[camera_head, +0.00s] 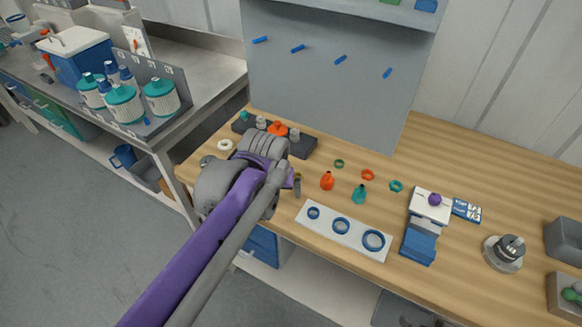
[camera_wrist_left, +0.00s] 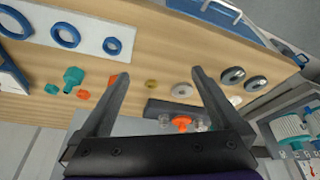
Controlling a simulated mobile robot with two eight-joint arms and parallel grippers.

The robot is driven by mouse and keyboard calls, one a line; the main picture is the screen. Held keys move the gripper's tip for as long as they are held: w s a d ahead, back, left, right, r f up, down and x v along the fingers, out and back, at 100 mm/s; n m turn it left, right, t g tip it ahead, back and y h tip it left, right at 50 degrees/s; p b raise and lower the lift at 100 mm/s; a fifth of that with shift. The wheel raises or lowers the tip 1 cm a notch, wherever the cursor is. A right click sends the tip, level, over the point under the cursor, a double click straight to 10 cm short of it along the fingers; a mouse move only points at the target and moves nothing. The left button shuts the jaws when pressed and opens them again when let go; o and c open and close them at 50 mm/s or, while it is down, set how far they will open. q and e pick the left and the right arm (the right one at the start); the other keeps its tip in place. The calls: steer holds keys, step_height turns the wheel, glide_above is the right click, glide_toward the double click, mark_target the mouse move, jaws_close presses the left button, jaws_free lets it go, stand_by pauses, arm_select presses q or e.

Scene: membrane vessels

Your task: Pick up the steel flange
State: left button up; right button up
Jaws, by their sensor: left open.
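In the left wrist view, a pale grey disc with a small centre hole (camera_wrist_left: 181,90), which looks like the steel flange, lies flat on the wooden bench. It shows between my left gripper's (camera_wrist_left: 160,75) fingertips, nearer the right one in the picture. The fingers are wide apart and hold nothing. In the head view my left gripper (camera_head: 294,182) is over the left part of the bench, and my arm hides the disc there. Two dark-rimmed grey discs (camera_wrist_left: 232,76) (camera_wrist_left: 256,83) lie right of the fingers in the wrist view. My right gripper is not visible.
A dark rack with an orange part (camera_wrist_left: 181,123) stands beside the disc. A small brass ring (camera_wrist_left: 151,84) and a white ring (camera_head: 225,146) lie nearby. Orange (camera_head: 327,181) and teal (camera_head: 360,195) bottles and a white plate with blue rings (camera_head: 318,224) lie right of my gripper.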

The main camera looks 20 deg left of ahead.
arm_select(q)
steer(key=w+a+n+g+y+b, duration=0.1)
steer(key=w+a+n, duration=0.1)
steer(key=w+a, duration=0.3)
steer(key=w+a+n+g+b, duration=0.1)
steer(key=w+a+n, duration=0.15)
steer(key=w, duration=0.55)
steer(key=x, duration=1)
steer(key=shift+w+a+b, duration=0.4)
steer(key=shift+a, duration=0.05)
steer(key=shift+c, duration=0.2)
steer(key=c, duration=1.5)
